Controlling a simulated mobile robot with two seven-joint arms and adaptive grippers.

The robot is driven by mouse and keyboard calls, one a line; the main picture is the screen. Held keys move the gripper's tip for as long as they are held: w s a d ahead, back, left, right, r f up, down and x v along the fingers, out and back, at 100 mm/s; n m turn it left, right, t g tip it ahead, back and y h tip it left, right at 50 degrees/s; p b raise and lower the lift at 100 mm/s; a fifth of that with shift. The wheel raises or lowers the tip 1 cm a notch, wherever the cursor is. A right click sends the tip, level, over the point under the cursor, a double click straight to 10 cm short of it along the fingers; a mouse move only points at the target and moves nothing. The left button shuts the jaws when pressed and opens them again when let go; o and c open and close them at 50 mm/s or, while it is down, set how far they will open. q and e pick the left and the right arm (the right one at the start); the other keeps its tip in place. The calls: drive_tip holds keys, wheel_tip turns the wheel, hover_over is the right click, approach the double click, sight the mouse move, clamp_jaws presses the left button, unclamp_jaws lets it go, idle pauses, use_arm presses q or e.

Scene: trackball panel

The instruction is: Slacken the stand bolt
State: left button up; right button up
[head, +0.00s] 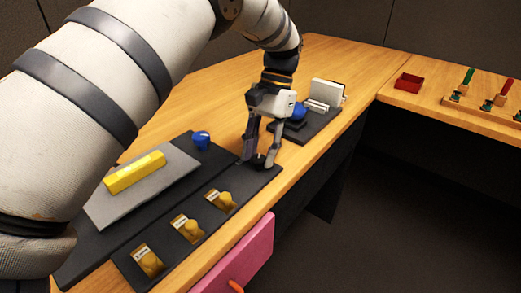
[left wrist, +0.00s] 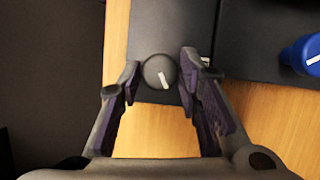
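A round dark grey knob (left wrist: 160,71) with a white mark, possibly the stand bolt, sits near the edge of the dark panel (left wrist: 170,28) in the left wrist view. My left gripper (left wrist: 160,76) is open, with one finger on each side of the knob. The fingers appear slightly apart from it. In the head view my left gripper (head: 257,161) points down at the panel's far right end, and its fingers partly hide the dark knob (head: 258,160). My right gripper is not in view.
A blue knob (head: 201,140) stands beside a grey plate (head: 125,200) bearing a yellow block (head: 135,172). Several brass pieces (head: 187,229) line the panel's front. A second dark panel with a blue ball (head: 298,111) lies behind the gripper. A pink drawer front (head: 240,262) juts out below.

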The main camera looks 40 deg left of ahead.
use_arm(q)
drive_tip(key=shift+o, duration=1)
drive_tip(key=v, duration=0.7)
drive_tip(key=shift+r, duration=0.2)
drive_tip(key=shift+w, duration=0.1)
